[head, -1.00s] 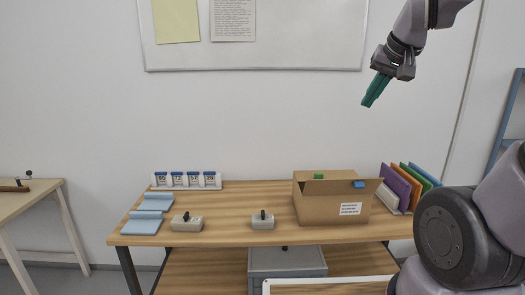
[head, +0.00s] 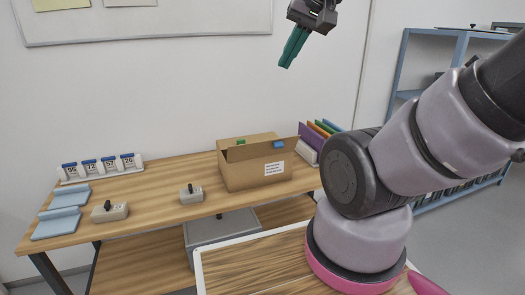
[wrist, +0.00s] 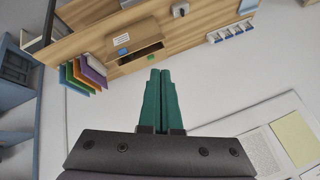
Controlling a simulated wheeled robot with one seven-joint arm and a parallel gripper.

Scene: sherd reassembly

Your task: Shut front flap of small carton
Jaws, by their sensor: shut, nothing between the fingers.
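The small carton (head: 255,176) is a brown cardboard box with a white label, standing near the right end of the wooden table. A green tab (head: 240,141) and a blue tab (head: 279,144) show at its top. A flap (head: 262,150) at the front top edge appears raised, sticking out past the right side; its exact angle is unclear. The wrist view shows the carton (wrist: 139,36) with a dark gap along one side. My gripper (head: 286,65) is shut and empty, with green fingers, high above the carton and apart from it. It also shows in the wrist view (wrist: 160,73).
Colored folders (head: 318,135) stand right of the carton. Two small grey blocks with black knobs (head: 110,211) (head: 192,193), light blue pads (head: 56,222) and a numbered rack (head: 103,165) lie to the left. A whiteboard (head: 150,18) hangs behind. The air around my gripper is clear.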

